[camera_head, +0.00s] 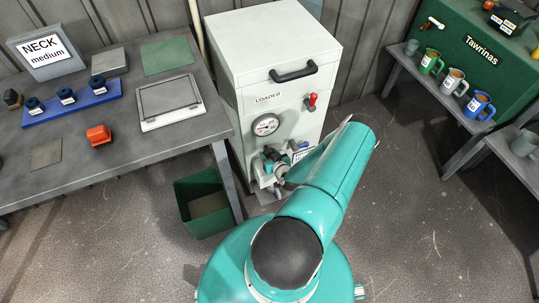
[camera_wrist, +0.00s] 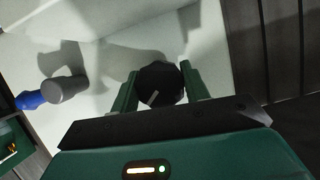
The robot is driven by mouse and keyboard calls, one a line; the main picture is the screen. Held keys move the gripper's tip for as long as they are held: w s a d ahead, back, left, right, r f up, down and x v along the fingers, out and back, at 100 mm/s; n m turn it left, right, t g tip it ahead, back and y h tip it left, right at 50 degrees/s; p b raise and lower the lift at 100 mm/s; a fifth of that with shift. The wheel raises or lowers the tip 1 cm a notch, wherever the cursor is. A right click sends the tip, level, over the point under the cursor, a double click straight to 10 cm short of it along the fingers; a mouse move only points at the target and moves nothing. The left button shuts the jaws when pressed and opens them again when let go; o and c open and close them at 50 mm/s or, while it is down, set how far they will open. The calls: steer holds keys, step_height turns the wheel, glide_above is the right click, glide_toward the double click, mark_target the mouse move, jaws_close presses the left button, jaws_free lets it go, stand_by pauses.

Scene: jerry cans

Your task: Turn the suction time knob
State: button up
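In the wrist view a round black knob (camera_wrist: 160,84) with a white pointer line sits on a pale panel (camera_wrist: 105,60). The pointer slants toward the lower left. My gripper (camera_wrist: 160,72) has one green finger on each side of the knob. Both fingers appear to bear on its sides, with no clear gap. No lettering for the knob can be read. In the head view the white LOADER cabinet (camera_head: 270,40) stands beyond my teal arm.
The cabinet carries a gauge (camera_head: 265,125), a red lever (camera_head: 311,101) and a black handle (camera_head: 293,72). A grey workbench (camera_head: 120,145) stands at left, with a green bin (camera_head: 205,204) beside its leg. Mugs stand on a shelf at right. The floor between is open.

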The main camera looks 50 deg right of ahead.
steer(key=shift+m, duration=0.3)
steer(key=m+t+y, duration=0.1)
steer(key=m+y, duration=0.1)
steer(key=shift+m, duration=0.3)
steer(key=m+t+y, duration=0.1)
steer(key=m+t, duration=0.1)
steer(key=m, duration=0.1)
steer(key=shift+m, duration=0.3)
steer(key=shift+r, duration=0.1)
stand_by(0.3)
steer(key=o, duration=1)
steer(key=shift+s, duration=0.1)
